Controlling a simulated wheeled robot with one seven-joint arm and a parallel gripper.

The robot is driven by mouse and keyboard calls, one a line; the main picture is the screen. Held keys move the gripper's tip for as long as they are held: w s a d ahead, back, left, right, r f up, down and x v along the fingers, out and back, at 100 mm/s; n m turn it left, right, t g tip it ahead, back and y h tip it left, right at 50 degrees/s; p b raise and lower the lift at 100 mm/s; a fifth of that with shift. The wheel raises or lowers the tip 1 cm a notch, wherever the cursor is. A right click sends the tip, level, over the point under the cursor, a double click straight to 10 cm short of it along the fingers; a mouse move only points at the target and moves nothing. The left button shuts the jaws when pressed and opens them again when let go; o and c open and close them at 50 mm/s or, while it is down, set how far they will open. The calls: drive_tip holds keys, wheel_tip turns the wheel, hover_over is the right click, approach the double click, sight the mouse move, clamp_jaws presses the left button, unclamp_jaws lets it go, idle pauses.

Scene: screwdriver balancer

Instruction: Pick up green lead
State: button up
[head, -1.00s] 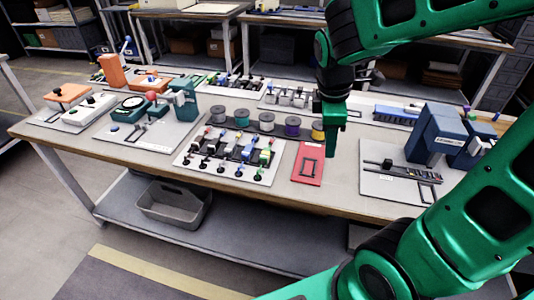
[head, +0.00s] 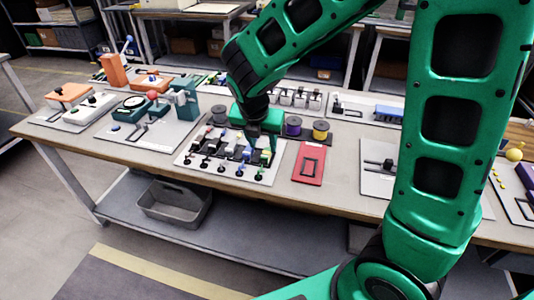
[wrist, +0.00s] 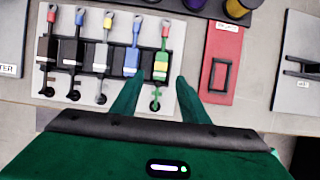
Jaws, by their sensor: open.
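The green lead (wrist: 161,60) is the rightmost of several coloured leads on a white board (wrist: 188,98). In the wrist view it has a green body, a reddish upper part and a dark ring at its lower end. My gripper (wrist: 159,78) is open, its two fingers on either side of the green lead's lower part. Whether they touch it, and how high they are, I cannot tell. In the head view my gripper (head: 262,146) is over the right end of the same board, partly hiding the leads there.
Close left of the green lead is a blue lead (wrist: 131,60), then white and dark ones. A red board (wrist: 222,60) with a black rectangular outline lies to the right. Spools, including a purple (head: 293,127) and a yellow one (head: 320,131), stand behind.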

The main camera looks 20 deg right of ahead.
sight(266, 154)
drive_tip(key=shift+x, duration=3.15)
drive_tip(key=shift+d, duration=0.1)
drive_tip(key=shift+c, duration=0.3)
clamp_jaws()
